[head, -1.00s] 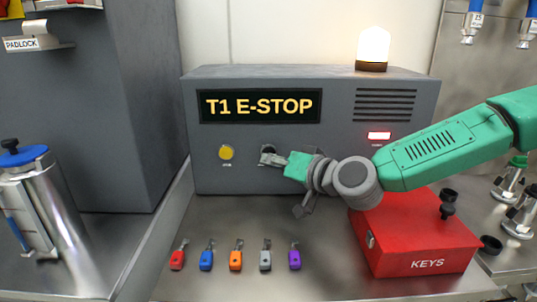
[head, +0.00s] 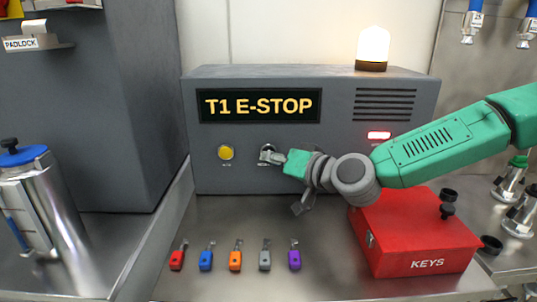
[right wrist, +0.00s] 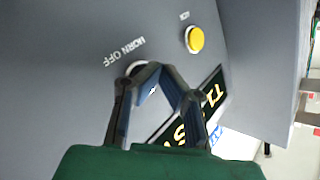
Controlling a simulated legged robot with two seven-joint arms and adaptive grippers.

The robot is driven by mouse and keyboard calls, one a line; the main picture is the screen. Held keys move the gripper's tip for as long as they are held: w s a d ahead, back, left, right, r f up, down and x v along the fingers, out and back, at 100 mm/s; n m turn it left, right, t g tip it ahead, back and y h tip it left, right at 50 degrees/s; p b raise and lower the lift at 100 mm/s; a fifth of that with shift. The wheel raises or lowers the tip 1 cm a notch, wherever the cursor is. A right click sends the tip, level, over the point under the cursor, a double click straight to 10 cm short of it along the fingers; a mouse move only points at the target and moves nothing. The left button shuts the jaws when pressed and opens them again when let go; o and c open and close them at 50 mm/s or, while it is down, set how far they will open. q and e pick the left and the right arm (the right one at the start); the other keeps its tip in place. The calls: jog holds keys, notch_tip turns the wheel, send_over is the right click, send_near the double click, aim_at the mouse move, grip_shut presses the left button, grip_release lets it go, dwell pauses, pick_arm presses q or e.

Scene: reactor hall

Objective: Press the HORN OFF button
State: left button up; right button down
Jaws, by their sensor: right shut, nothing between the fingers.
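The grey T1 E-STOP cabinet (head: 310,175) stands at the back of the bench. The HORN OFF button (right wrist: 134,68) sits under its label in the right wrist view, mostly hidden behind my fingers; only part of its rim shows. My right gripper (head: 265,155) is shut and empty, its fingertips in front of that button. It also shows in the right wrist view (right wrist: 158,70). I cannot tell whether the tips touch the button. A yellow button (head: 226,152) is to the left on the same face; it also shows in the right wrist view (right wrist: 195,39). My left gripper is not in view.
A lit lamp (head: 373,50) stands on the cabinet, and a small red light (head: 379,135) glows on its face. A red KEYS box (head: 425,245) stands under my right forearm. Several coloured padlocks, one purple (head: 294,259), lie in a row on the bench.

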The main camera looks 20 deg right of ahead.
jog(key=shift+w+d, duration=0.15)
jog(key=shift+w, duration=0.2)
dwell(0.5)
jog(key=shift+s, duration=0.15)
jog(key=shift+s+a, duration=0.2)
jog(key=shift+s, duration=0.4)
jog(key=s, duration=0.2)
jog(key=s+a+p, duration=0.1)
jog(key=s, duration=0.1)
jog(key=shift+s+a, duration=0.2)
jog(key=shift+s, duration=0.2)
dwell(0.5)
